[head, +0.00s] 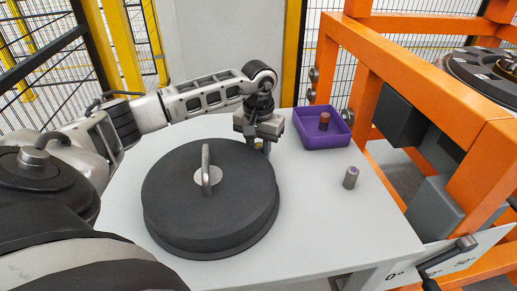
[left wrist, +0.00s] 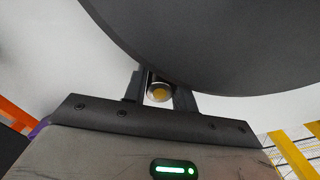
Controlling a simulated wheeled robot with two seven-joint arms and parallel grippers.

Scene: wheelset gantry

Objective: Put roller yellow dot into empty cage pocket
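My left gripper (head: 262,148) points down beside the far right edge of a dark round disc with a metal loop handle. In the left wrist view its two fingers (left wrist: 161,92) stand on either side of a small metal roller with a yellow dot (left wrist: 159,93), which fills the gap between them. In the head view this roller is mostly hidden by the gripper. I cannot tell whether it touches the table. No empty cage pocket can be made out; a dark ring-shaped part (head: 488,75) is cut off at the upper right. My right gripper is out of view.
The dark disc (head: 235,210) covers much of the white table (head: 330,235). A grey roller with a purple top (head: 351,178) stands at right. A purple tray (head: 325,141) holds a brown-orange roller (head: 324,121). An orange frame (head: 385,55) rises beyond the table's right edge.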

